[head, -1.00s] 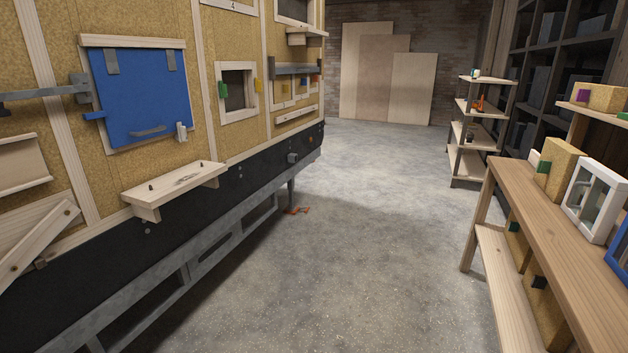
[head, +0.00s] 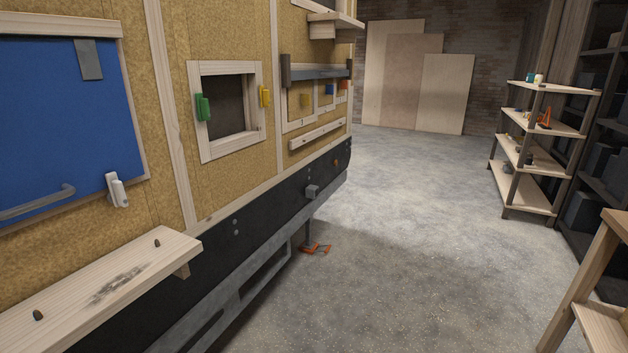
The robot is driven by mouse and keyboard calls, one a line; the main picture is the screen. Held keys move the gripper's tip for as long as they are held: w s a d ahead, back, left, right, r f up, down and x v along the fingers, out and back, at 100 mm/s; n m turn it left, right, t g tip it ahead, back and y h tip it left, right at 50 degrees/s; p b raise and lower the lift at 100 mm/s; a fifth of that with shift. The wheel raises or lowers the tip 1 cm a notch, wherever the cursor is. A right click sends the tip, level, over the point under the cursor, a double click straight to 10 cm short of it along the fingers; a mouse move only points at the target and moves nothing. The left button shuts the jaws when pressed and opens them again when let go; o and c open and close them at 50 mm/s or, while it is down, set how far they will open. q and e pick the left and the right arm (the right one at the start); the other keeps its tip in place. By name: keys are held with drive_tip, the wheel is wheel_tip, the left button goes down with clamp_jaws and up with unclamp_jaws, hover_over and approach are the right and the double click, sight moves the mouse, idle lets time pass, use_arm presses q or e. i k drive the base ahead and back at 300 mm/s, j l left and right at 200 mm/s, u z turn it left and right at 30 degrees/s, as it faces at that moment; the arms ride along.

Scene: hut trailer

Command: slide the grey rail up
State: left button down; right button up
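A grey rail (head: 320,73) runs level across the upper part of a framed opening on the hut trailer's side wall, right of the centre of that wall. Upright grey end pieces stand at its two ends. Neither of my grippers is in view, and nothing of mine touches the rail.
A blue panel (head: 60,120) and a projecting wooden shelf (head: 110,285) are close on the left. A small window frame (head: 228,154) has green and yellow catches. The concrete floor (head: 420,230) is open. A shelf rack (head: 540,130) and a wooden bench (head: 590,290) stand right.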

sight(296, 76)
drive_tip(key=i+z, duration=0.1)
drive_tip(key=i, duration=0.7)
drive_tip(key=i+j, duration=0.15)
drive_tip(key=i, duration=0.7)
drive_tip(key=i+j+z, duration=0.1)
drive_tip(key=i+z, duration=0.3)
drive_tip(key=i+j+z, duration=0.25)
drive_tip(key=i+z, duration=0.15)
drive_tip(key=i+j+z, duration=0.4)
drive_tip(key=i, duration=0.1)
